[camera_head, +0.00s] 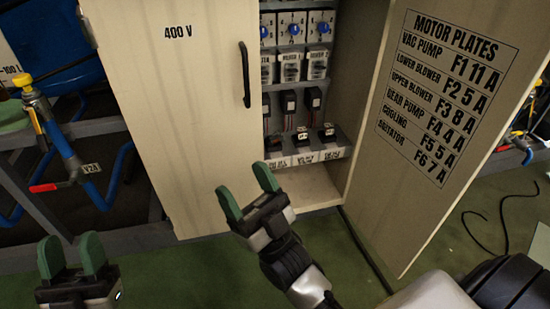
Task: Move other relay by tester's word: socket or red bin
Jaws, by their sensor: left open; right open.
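The open cabinet shows rows of small modules. Two dark upright blocks (288,101), which look like relays, stand in the middle row. Below them a shelf with labels (305,157) carries small black pieces (327,132), too small to tell as relays or sockets. I see no red bin, and I cannot make out a tester or its word. My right gripper (246,184) is open and empty, in front of the cabinet's lower part. My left gripper (70,250) is open and empty at the bottom left, well away from the cabinet opening.
The left cabinet door (180,110), marked 400 V, is beside the opening. The right door (440,110), with the motor plates list, stands swung open. Blue pipes with a red-handled valve (50,186) are at the left. A black cable (490,225) lies on the green floor.

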